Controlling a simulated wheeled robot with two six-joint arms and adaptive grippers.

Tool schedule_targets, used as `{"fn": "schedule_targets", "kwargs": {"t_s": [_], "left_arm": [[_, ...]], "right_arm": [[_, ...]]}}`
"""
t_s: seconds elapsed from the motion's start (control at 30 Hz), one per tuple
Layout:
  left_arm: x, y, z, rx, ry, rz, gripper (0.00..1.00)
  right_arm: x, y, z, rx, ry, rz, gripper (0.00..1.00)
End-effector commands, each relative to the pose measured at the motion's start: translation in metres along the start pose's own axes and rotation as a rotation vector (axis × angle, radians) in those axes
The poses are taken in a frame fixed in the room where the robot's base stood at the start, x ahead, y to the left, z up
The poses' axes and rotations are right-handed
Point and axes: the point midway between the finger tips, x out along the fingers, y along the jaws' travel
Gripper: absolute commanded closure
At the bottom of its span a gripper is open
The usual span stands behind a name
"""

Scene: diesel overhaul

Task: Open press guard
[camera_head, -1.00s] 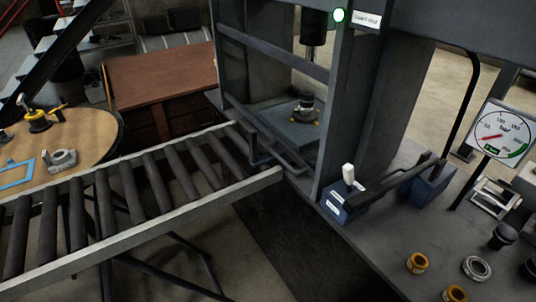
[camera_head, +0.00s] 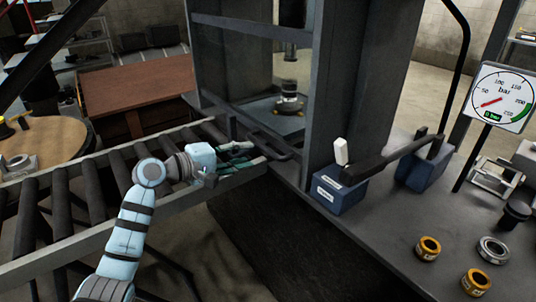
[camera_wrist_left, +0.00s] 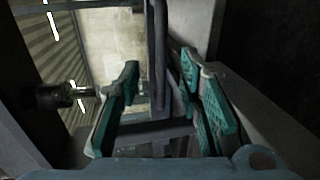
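The press guard (camera_head: 250,33) is a grey framed panel on the front of the press, and it looks lowered and shut. A dark bar handle (camera_head: 273,146) sticks out at its lower edge, just above the roller conveyor's end. My left gripper (camera_head: 241,154) is open at the handle's left side, over the conveyor. In the left wrist view, a dark bar (camera_wrist_left: 158,55) runs between the open green fingers (camera_wrist_left: 158,82); I cannot tell whether they touch it. My right gripper is not in view.
The roller conveyor (camera_head: 105,228) runs up to the press. A dark round part (camera_head: 290,98) stands inside on the press bed. A blue pump block (camera_head: 340,192) with a white knob, a gauge (camera_head: 500,95) and several rings are on the right bench.

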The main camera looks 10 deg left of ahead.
Motion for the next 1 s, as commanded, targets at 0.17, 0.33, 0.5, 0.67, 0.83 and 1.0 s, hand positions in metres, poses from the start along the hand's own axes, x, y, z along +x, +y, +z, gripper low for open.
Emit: {"fn": "schedule_targets", "kwargs": {"t_s": [0.17, 0.33, 0.5, 0.67, 0.83, 1.0], "left_arm": [[0.051, -0.003, 0.0, -0.003, -0.001, 0.003, 0.67], [0.079, -0.003, 0.0, 0.0, 0.001, 0.001, 0.67], [0.087, -0.002, 0.0, 0.001, 0.001, -0.001, 0.67], [0.087, -0.002, 0.0, 0.001, 0.001, -0.001, 0.67], [0.087, -0.002, 0.0, 0.001, 0.001, -0.001, 0.91], [0.086, -0.002, 0.0, 0.001, 0.002, -0.001, 1.0]], "right_arm": [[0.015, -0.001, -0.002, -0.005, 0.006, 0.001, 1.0], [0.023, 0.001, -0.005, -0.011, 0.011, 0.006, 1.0], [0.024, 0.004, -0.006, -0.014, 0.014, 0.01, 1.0], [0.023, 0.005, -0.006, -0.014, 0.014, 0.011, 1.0], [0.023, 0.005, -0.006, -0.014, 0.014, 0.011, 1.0], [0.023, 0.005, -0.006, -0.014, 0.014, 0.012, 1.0]]}}
